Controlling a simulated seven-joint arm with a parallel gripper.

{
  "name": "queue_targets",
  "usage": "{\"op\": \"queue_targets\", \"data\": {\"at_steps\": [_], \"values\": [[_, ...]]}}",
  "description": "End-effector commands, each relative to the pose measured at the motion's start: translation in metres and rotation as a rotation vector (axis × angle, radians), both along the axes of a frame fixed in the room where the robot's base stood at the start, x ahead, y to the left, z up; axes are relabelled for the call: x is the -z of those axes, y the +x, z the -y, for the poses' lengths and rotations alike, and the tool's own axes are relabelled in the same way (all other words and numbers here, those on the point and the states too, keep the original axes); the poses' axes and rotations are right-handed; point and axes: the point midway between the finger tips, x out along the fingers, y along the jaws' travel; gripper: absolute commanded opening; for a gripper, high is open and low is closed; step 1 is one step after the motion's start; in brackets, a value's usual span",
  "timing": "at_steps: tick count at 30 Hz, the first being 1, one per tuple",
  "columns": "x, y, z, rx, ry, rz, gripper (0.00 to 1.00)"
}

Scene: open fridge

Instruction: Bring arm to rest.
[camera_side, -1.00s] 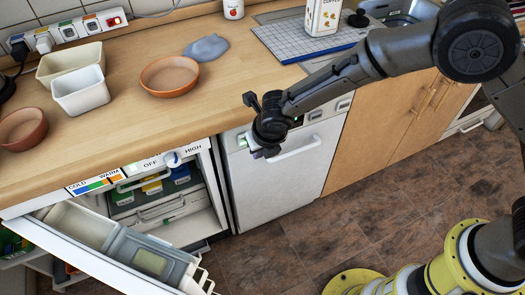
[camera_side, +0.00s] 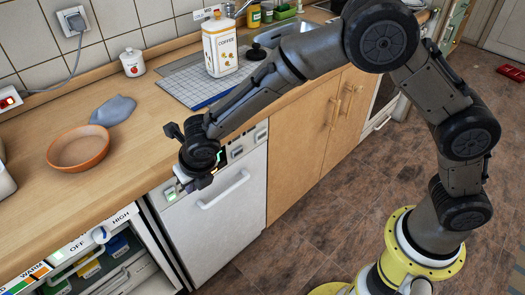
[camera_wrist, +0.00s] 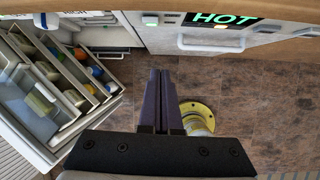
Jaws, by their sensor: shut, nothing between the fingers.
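My gripper (camera_side: 196,184) hangs in the air in front of the white appliance below the counter edge, with the dark arm bent and reaching in from the right in the side view. In the wrist view its two dark fingers (camera_wrist: 160,80) lie together, shut and empty, over brown floor. The open fridge (camera_side: 110,262) is at the lower left of the side view, partly cut off. It also shows at the left of the wrist view (camera_wrist: 62,85), with its open door and compartments holding several items.
The white appliance (camera_side: 222,215) has a bar handle; a green "HOT" display (camera_wrist: 224,19) shows in the wrist view. On the counter are a terracotta bowl (camera_side: 78,149), a blue-grey cloth (camera_side: 113,110), a coffee tin (camera_side: 220,45) and a lidded jar (camera_side: 132,64). Floor (camera_side: 290,235) in front is clear.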

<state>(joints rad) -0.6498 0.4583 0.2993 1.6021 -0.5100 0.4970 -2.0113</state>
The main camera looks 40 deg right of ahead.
Motion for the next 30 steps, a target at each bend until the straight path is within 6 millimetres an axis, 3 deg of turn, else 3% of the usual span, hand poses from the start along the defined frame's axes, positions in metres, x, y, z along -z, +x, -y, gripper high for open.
{"op": "queue_targets", "data": {"at_steps": [1,3,7,11,15,18,22,26,30], "values": [[-0.028,0.012,0.014,0.035,0.030,0.041,0.00],[-0.066,0.022,0.040,0.093,0.068,0.089,0.00],[-0.133,0.018,0.099,0.258,0.152,0.158,0.00],[-0.184,-0.007,0.157,0.504,0.273,0.205,0.00],[-0.224,-0.051,0.212,0.815,0.438,0.242,0.00],[-0.241,-0.090,0.244,1.060,0.574,0.259,0.00],[-0.248,-0.148,0.275,1.408,0.779,0.260,0.00],[-0.239,-0.204,0.290,1.769,0.993,0.231,0.00],[-0.217,-0.250,0.290,2.135,1.181,0.154,0.00]]}}
